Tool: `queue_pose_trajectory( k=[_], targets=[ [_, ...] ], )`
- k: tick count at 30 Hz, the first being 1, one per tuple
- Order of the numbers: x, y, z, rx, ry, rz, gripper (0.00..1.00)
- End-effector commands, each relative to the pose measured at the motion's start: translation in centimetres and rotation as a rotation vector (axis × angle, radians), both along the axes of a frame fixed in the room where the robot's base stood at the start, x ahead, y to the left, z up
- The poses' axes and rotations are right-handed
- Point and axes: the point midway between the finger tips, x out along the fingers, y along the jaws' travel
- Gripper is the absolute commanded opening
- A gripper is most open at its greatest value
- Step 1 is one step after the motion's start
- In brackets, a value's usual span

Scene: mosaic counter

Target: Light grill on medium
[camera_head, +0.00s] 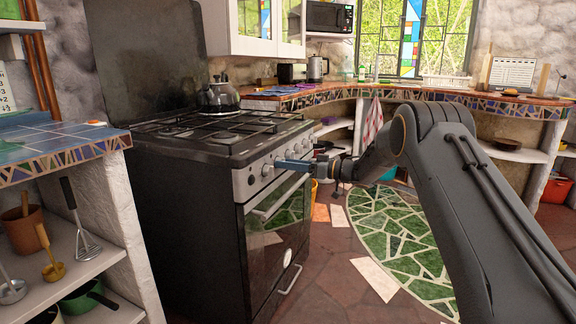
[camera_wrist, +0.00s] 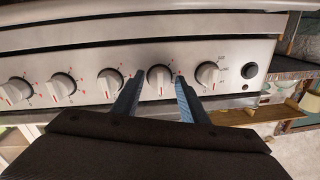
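The black stove (camera_head: 185,215) has a steel front panel with a row of white-and-steel knobs. My gripper (camera_head: 283,163) is at this panel, its blue fingers reaching towards the knobs. In the wrist view my gripper (camera_wrist: 158,80) is open, with one knob (camera_wrist: 161,78) framed between the fingertips. Whether the fingers touch it cannot be told. The rightmost knob (camera_wrist: 208,74) has small printed labels beside it, too small to read, and sits just right of the right finger. A black round button (camera_wrist: 249,70) is further right. Several other knobs (camera_wrist: 109,82) lie to the left.
A kettle (camera_head: 219,95) stands on the hob. The oven door handle (camera_head: 278,197) runs below the panel. A tiled counter (camera_head: 60,147) is at the left, and a curved mosaic counter (camera_head: 430,98) is behind. The floor with a green mosaic (camera_head: 395,235) is open right of the stove.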

Motion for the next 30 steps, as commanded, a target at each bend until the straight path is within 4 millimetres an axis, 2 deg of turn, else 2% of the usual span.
queue_pose_trajectory(
  k=[1, 5, 6, 17, 30],
  targets=[
    [-0.01, -0.02, 0.0, 0.0, 0.0, 0.0, 0.3],
    [-0.01, -0.03, 0.0, 0.0, 0.0, 0.0, 0.08],
    [-0.01, -0.03, -0.01, 0.0, 0.0, 0.0, 0.06],
    [-0.02, -0.03, 0.03, -0.023, -0.064, 0.001, 0.06],
    [-0.04, -0.01, 0.17, -0.144, -0.397, 0.001, 0.06]
  ],
)
